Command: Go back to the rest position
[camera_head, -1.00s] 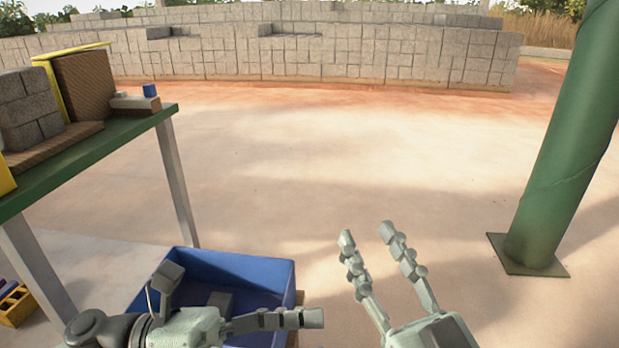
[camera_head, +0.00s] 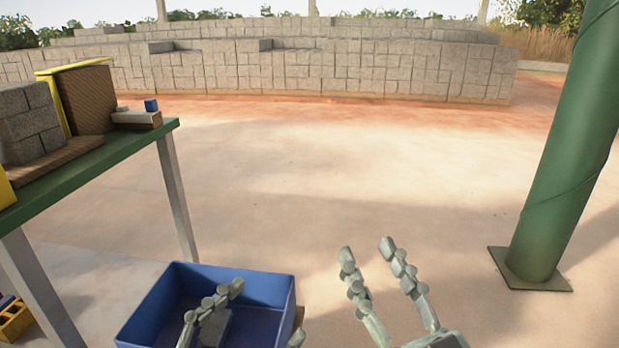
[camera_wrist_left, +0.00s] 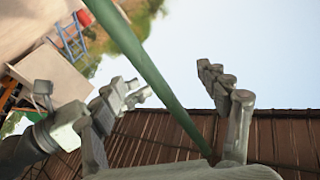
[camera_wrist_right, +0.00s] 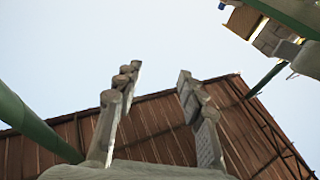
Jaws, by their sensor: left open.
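My left gripper (camera_head: 266,312) is at the bottom of the head view, in front of the blue bin from this viewpoint. Its two fingers are spread with nothing between them; the left wrist view also shows it open and empty (camera_wrist_left: 170,80). My right gripper (camera_head: 367,249) is to the right of it, fingers pointing up and away over the bare floor. It is open and empty, as the right wrist view shows too (camera_wrist_right: 159,72). The two grippers are apart. Both wrist cameras look up toward the sky and a brown roof (camera_wrist_right: 150,125).
A blue bin (camera_head: 270,290) with a grey block (camera_head: 216,326) in it stands at the lower left, partly hidden by my left fingers. A green table (camera_head: 110,148) with grey blocks (camera_head: 27,120) is at the left. A green pillar (camera_head: 565,150) stands right. The middle floor is clear.

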